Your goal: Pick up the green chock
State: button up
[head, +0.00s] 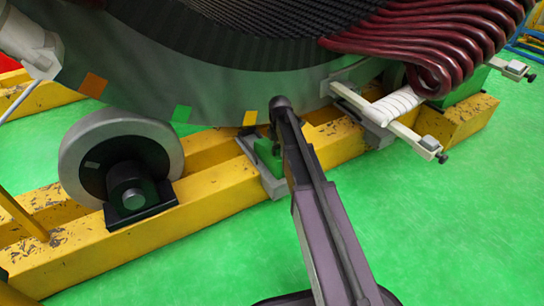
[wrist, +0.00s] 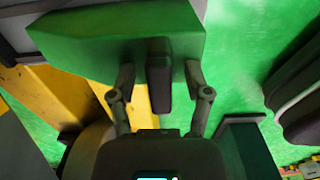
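The green chock (head: 267,154) sits low between the stator's curved grey underside and the yellow frame, partly hidden behind my arm in the head view. In the wrist view the chock (wrist: 90,38) fills the upper left, with a dark handle-like block (wrist: 158,78) standing out from it. My gripper (wrist: 158,76) is open, one finger on each side of this dark block. Gaps show between the block and both fingers. The fingertips are close to the green face; I cannot tell whether they touch it. The gripper itself is hidden behind my arm in the head view.
A grey roller wheel (head: 120,160) stands left on the yellow frame (head: 215,190). The stator (head: 160,85) hangs close above. Red coil ends (head: 430,40) and a clamp wrapped in white (head: 395,105) are at the upper right. The green floor (head: 450,220) is clear at the right.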

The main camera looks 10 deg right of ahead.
grip_shut()
jog(key=shift+r, duration=0.2)
notch_tip(320, 180, up, 3)
jog(key=p, duration=0.3)
jog(key=shift+r+p, duration=0.15)
jog(key=shift+p, duration=0.2)
jog(key=s+r+p, duration=0.1)
jog(key=s, duration=1.5)
jog(key=shift+a+r, duration=0.15)
jog(key=shift+a, duration=0.2)
